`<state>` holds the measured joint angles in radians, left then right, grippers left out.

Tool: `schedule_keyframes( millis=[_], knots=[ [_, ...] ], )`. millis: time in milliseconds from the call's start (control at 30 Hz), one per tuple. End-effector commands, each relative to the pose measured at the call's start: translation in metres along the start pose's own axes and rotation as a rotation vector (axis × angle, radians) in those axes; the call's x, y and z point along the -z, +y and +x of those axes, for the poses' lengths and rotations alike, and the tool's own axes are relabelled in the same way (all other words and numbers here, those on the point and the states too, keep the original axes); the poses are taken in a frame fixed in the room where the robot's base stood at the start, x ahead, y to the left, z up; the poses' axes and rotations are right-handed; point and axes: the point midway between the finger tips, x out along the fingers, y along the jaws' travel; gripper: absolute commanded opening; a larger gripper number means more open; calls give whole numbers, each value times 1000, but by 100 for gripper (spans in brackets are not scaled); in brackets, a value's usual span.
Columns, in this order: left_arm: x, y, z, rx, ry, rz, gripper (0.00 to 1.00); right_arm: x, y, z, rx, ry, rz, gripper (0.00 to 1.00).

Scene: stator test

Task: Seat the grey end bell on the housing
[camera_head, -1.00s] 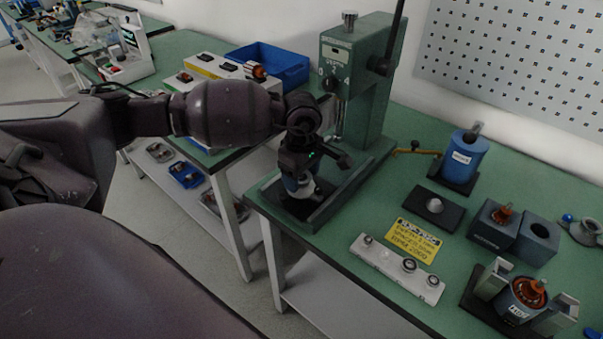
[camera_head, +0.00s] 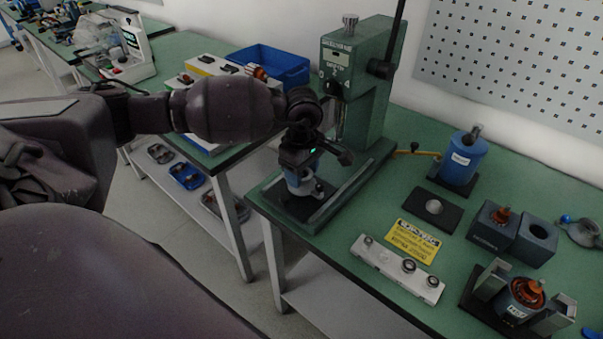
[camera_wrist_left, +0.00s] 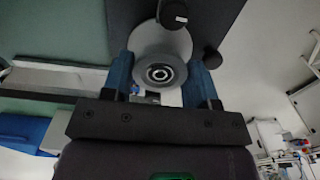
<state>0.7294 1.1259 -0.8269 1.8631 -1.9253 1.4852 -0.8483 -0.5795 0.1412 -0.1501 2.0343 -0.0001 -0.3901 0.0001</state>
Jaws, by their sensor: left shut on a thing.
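My left gripper (camera_head: 298,178) is over the base of the green press, pointing down. In the left wrist view its two blue fingers (camera_wrist_left: 160,88) are shut on a grey round part with a ring in its centre, which looks like the grey end bell (camera_wrist_left: 160,72). A larger pale disc (camera_wrist_left: 178,42) shows behind it; I cannot tell whether they touch. The housing (camera_head: 518,302), dark with copper windings inside, stands upright between the jaws of a fixture (camera_head: 565,312) at the front right, well apart from this gripper. My right gripper is not in view.
The green press (camera_head: 362,95) rises behind my gripper. A white strip with rings (camera_head: 385,262), a yellow label (camera_head: 412,240), a black pad with a dome (camera_head: 433,207), dark blocks (camera_head: 540,240) and a blue cylinder (camera_head: 463,160) stand on the green bench between press and housing.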

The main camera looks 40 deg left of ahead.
Motion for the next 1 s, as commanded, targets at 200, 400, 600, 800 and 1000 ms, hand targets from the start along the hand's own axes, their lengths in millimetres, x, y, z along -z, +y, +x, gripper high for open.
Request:
schedule_keyframes(
  millis=[200, 400, 600, 800, 1000],
  knots=[
    [0, 0, -13, -3, 1, 0, 35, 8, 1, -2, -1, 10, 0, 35],
    [0, 0, -22, -2, 0, 0, 35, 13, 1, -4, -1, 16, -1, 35],
    [0, 0, -26, -1, 0, 0, 35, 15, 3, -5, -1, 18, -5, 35],
    [0, 0, -25, 0, 0, 0, 35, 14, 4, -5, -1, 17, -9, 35],
    [-11, 9, -47, -7, -1, 17, 35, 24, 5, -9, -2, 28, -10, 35]
  ],
)
